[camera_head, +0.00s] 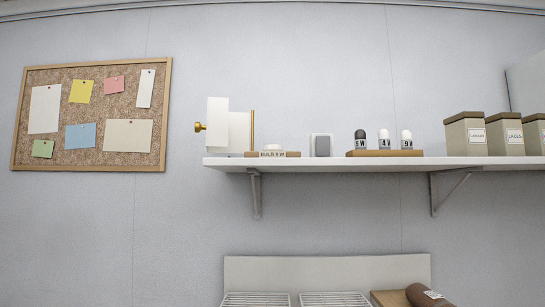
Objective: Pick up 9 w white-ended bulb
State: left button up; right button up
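Three small bulbs stand upright in a row on a brown wooden block on the wall shelf. The left bulb (360,138) has a dark top and a label that seems to read 9 W. The middle bulb (384,138) has a white top and a label that seems to read 4 W. The right bulb (406,138) has a white top and a label that seems to read 9 W. The print is small. Neither of my grippers is in view.
The white shelf (320,163) also holds a wooden stand with a bulb label (273,154), a grey switch-like plate (321,145) behind it, a white panel fixture (228,128) with brass parts, and several lidded boxes (466,135). Below are racks (256,299) and a brown roll (424,296).

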aim_at(406, 141)
jog(key=l, duration=1.7)
jog(key=i+z, duration=0.05)
